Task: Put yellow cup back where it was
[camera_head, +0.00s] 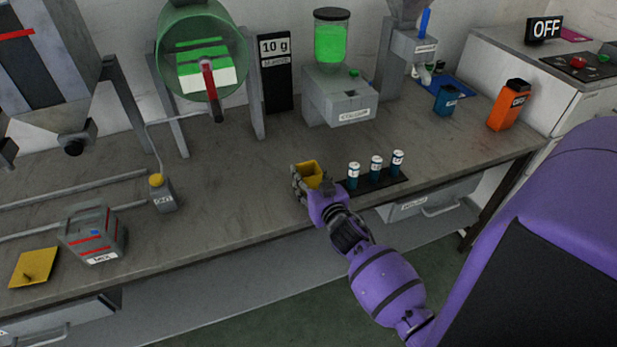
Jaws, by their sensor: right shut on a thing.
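The yellow cup (309,171) is a small square open container near the middle of the workbench. My right gripper (301,178) is shut on it, with the arm reaching in from the lower right. The fingers cover part of the cup's side. I cannot tell whether its bottom touches the bench or is slightly raised. A flat yellow mat (22,266) with a small dark mark lies at the far left front of the bench. My left gripper is not in view.
A black rack (396,184) with three blue-and-white vials (375,168) stands just right of the cup. A grey box (93,236) stands beside the yellow mat. A colour dispenser (338,98), a blue cup (446,100) and an orange container (509,104) stand farther back.

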